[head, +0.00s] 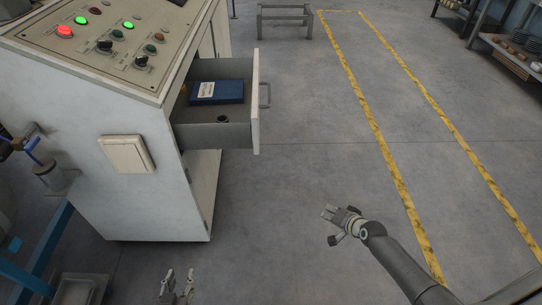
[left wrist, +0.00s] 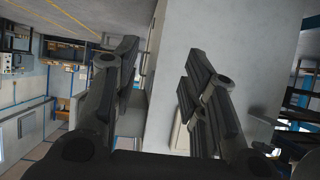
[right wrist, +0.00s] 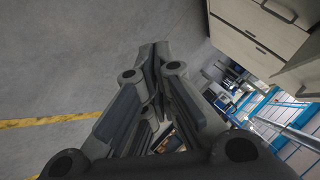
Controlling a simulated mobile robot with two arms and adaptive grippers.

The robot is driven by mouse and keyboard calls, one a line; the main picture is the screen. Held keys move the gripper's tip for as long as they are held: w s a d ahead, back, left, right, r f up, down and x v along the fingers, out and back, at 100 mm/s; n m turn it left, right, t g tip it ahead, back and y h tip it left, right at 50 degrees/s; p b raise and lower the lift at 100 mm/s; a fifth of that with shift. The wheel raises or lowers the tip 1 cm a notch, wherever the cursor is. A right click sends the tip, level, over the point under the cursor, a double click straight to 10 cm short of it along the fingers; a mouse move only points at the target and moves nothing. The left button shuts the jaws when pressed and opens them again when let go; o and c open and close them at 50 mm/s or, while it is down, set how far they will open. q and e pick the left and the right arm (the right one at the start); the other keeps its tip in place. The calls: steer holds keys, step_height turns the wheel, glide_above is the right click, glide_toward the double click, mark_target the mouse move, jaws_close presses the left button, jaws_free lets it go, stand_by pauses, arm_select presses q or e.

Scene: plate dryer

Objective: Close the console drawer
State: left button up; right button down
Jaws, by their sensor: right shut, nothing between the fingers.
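The console (head: 160,180) is a pale cabinet with a sloped control panel on top. Its drawer (head: 256,105) sticks out to the right, standing open. The drawer's handle (head: 266,94) is on its outer face. A blue book (head: 216,92) and a small dark round item (head: 222,119) lie inside. My right gripper (head: 328,213) is shut and empty, below and right of the drawer and apart from it. My left gripper (head: 178,277) is open and empty, low in front of the console. Its spread fingers also show in the left wrist view (left wrist: 155,75).
Open grey floor with yellow lines (head: 385,140) lies right of the drawer. A low metal frame (head: 285,20) stands at the back. Shelving (head: 510,50) is at the far right. A blue frame (head: 45,245) stands at the console's left.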

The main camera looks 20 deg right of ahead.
arm_select(q)
steer(key=w+d+r+t+h+b, duration=0.15)
steer(key=w+r+t+b, duration=0.3)
steer(key=r+b, duration=0.55)
arm_select(e)
steer(key=w+a+r+m+t+y, duration=0.1)
steer(key=w+r+m+t+y, duration=0.25)
steer(key=w+r, duration=0.65)
steer(key=a+r+t+y+b, duration=0.2)
steer(key=a+r+y+b, duration=0.25)
steer(key=r+b, duration=0.55)
arm_select(q)
steer(key=s+r+t+h+p, duration=0.1)
steer(key=s+r+t, duration=0.1)
steer(key=r, duration=0.5)
steer(key=s+r+t+p, duration=0.1)
steer(key=s+r+t, duration=0.2)
steer(key=r, duration=0.4)
steer(key=shift+t+h, duration=0.35)
arm_select(e)
steer(key=w+a+r, duration=0.2)
steer(key=w+a, duration=0.7)
steer(key=shift+w+h, duration=0.25)
steer(key=shift+h, duration=0.05)
arm_select(q)
steer(key=shift+a, duration=0.1)
arm_select(e)
steer(key=shift+a, duration=0.2)
